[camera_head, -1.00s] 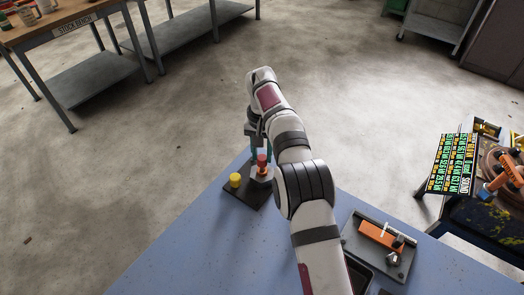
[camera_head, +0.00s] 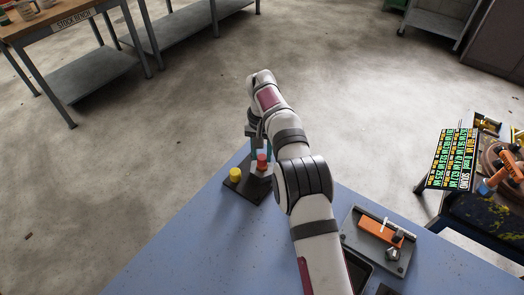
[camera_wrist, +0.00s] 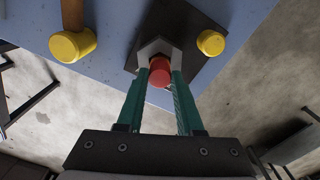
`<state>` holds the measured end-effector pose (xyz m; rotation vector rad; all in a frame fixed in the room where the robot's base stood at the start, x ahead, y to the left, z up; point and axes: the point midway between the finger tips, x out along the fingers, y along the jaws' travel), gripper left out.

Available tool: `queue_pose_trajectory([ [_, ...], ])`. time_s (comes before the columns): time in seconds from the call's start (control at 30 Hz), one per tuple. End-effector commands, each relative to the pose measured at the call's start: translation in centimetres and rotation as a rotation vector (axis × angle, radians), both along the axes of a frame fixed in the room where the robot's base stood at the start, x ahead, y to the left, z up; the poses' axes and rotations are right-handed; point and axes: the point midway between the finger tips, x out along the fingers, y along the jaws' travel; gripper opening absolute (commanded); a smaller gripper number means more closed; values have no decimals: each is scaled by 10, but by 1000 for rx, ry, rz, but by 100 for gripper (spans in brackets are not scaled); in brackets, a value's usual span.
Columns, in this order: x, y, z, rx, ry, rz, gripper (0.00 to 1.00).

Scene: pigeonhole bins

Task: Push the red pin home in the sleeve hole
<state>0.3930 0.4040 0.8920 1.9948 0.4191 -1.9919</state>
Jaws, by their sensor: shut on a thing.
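The red pin (camera_head: 262,161) stands at the grey metal sleeve on a dark base plate (camera_head: 243,190). In the wrist view the pin's round red head (camera_wrist: 159,74) lies between the teal fingers of my gripper (camera_wrist: 160,88), which is shut on it. The hex-shaped sleeve (camera_wrist: 147,52) shows just beyond the pin head. The pin is in line with the sleeve, but its lower part is hidden, so I cannot tell how deep it sits. My arm partly covers the sleeve and fingers in the head view.
A yellow knob (camera_head: 235,174) stands on the same plate beside the sleeve. A yellow-headed tool with a brown handle (camera_wrist: 72,44) lies on the blue bench in the wrist view. A grey tray with an orange block (camera_head: 379,233) is at the right. The bench's left side is clear.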

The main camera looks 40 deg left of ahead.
Motion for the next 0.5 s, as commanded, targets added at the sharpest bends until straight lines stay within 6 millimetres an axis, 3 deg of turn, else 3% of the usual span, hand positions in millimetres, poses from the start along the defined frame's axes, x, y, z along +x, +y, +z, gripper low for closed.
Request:
queue_pose_trajectory([
  [0.1,0,0,-3,0,1,0,0],
  [0.13,0,0,-3,0,1,0,37],
  [0.3,0,0,-3,0,0,0,68],
  [0.5,0,0,-3,0,0,0,70],
])
